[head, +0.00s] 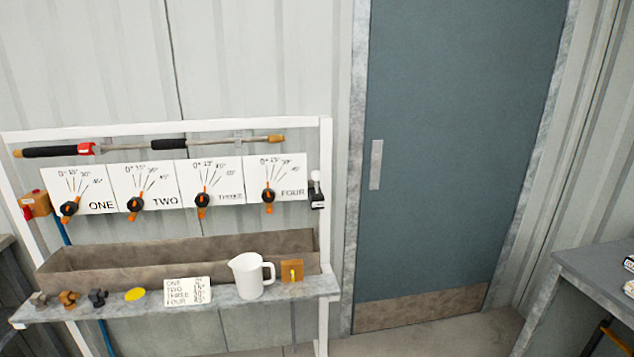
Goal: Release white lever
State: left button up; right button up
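A small white lever (316,177) stands upright on top of a dark block (317,200) on the right post of the white frame. It is just right of the panel marked FOUR (285,178). No gripper touches the lever in this view. Neither of my grippers is in view.
Several dial panels marked with angles hang on the frame (325,250), above a brown trough (180,262). A white jug (249,275), a label card (188,291) and small parts sit on the shelf (205,305). A blue-grey door (450,130) stands right; a grey table (600,275) is far right.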

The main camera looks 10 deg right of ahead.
aim_at(316, 174)
jog(key=z, duration=0.5)
jog(key=k, duration=0.6)
jog(key=z, duration=0.8)
jog(key=i, duration=1.1)
jog(key=u, duration=1)
jog(key=i, duration=0.6)
jog(key=u, duration=0.75)
